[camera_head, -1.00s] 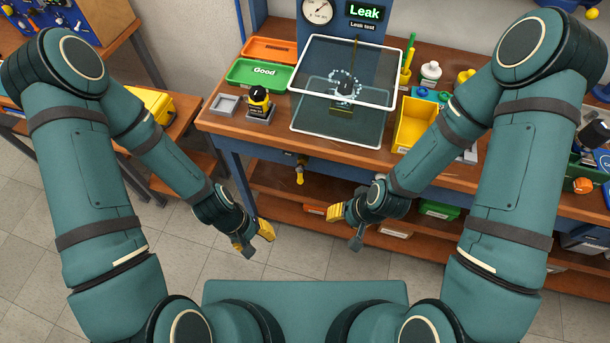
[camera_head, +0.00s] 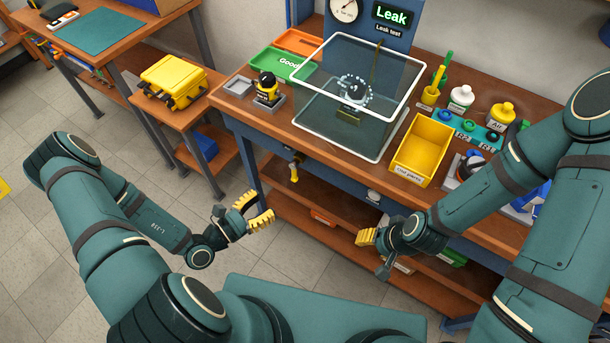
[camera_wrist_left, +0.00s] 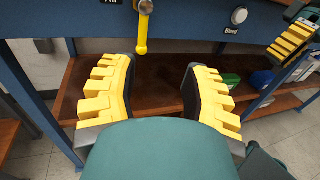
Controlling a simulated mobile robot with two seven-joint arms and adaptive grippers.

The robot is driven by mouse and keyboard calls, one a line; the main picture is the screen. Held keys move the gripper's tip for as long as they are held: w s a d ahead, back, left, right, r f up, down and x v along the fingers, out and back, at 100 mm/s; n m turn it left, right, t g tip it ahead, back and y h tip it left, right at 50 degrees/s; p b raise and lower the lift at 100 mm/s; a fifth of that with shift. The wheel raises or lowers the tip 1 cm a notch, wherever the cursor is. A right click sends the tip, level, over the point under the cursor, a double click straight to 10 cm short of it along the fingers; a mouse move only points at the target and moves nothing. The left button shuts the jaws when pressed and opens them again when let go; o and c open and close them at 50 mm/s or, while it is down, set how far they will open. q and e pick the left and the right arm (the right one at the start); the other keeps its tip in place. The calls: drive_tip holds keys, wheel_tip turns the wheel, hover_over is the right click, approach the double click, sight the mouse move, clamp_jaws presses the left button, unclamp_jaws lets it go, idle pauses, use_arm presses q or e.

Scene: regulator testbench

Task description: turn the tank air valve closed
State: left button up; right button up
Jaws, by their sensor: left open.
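The tank air valve shows as a small yellow lever (camera_head: 294,171) on the bench's blue front rail. In the left wrist view the lever (camera_wrist_left: 142,32) hangs straight down from its metal pivot, under a partly cut-off label. My left gripper (camera_head: 257,208) is open and empty, below and left of the lever in the head view. In the wrist view its two yellow ribbed fingers (camera_wrist_left: 158,80) stand wide apart, with the lever beyond and between them, untouched. My right gripper (camera_head: 368,240) is right of the valve, below the bench front; its finger gap is unclear.
A round Bleed button (camera_wrist_left: 239,16) sits right of the valve on the rail. The lower shelf (camera_wrist_left: 155,85) lies below. On the bench stand a clear test box (camera_head: 340,130) and a yellow bin (camera_head: 443,133). A yellow case (camera_head: 172,82) stands left. Space before the lever is free.

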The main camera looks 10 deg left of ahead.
sight(294, 172)
use_arm(q)
drive_tip(key=shift+n+t+y, duration=0.6)
drive_tip(key=shift+y, duration=0.2)
drive_tip(key=x, duration=0.4)
drive_tip(key=b+x, duration=0.1)
drive_tip(key=x, duration=0.4)
drive_tip(key=a+x, duration=0.1)
drive_tip(key=x, duration=0.3)
drive_tip(key=shift+w+f+b, duration=0.15)
drive_tip(key=shift+w+b, duration=0.2)
drive_tip(key=shift+w, duration=0.2)
clamp_jaws()
